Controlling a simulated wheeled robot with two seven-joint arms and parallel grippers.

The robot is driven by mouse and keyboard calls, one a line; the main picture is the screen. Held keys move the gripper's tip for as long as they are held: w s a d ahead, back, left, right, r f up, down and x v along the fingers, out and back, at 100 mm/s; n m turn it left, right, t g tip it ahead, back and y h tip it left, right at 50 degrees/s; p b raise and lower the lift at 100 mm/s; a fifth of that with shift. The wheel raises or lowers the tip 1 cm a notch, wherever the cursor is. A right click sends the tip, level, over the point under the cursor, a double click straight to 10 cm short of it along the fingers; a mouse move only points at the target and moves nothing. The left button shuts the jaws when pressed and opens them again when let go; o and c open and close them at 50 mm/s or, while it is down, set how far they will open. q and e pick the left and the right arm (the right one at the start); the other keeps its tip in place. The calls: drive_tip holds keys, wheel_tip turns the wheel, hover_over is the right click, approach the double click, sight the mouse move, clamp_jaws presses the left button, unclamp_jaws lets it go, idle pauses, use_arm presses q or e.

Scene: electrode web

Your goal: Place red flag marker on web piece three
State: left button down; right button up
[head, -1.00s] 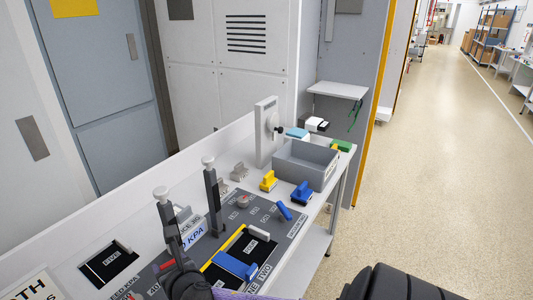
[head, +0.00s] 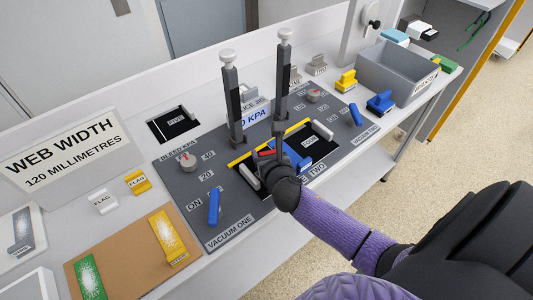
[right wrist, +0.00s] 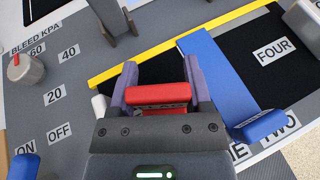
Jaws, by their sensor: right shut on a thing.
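My right gripper (head: 272,155) is shut on the red flag marker (right wrist: 158,94), which sits between its fingers in the right wrist view. In the head view only a small part of the red marker (head: 266,153) shows. The gripper is over the black web area of the dark grey panel, near a blue strip (right wrist: 218,78) that crosses the black web. Right of the strip is the black piece labelled FOUR (right wrist: 272,52). No label THREE is readable; the gripper hides part of the web. I cannot tell whether the marker touches it. My left gripper is not in view.
Two upright posts (head: 232,98) stand close behind the gripper. A yellow bar (head: 240,158) edges the web. Blue levers (head: 214,207) and knobs (head: 187,160) stand on the panel. White (head: 103,201) and yellow (head: 138,182) flags lie left; a grey bin (head: 398,72) stands right.

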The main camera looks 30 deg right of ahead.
drive_tip(key=shift+f, duration=0.15)
drive_tip(key=o, duration=1.2)
drive_tip(key=shift+o, duration=0.2)
drive_tip(key=shift+r, duration=0.2)
drive_tip(key=p+v, duration=0.3)
drive_tip(key=v, duration=0.8)
drive_tip(key=shift+s+r+p, duration=0.15)
drive_tip(key=shift+s+p, duration=0.1)
drive_tip(key=shift+p, duration=0.15)
drive_tip(key=shift+s+a, duration=0.1)
drive_tip(key=shift+s, duration=0.15)
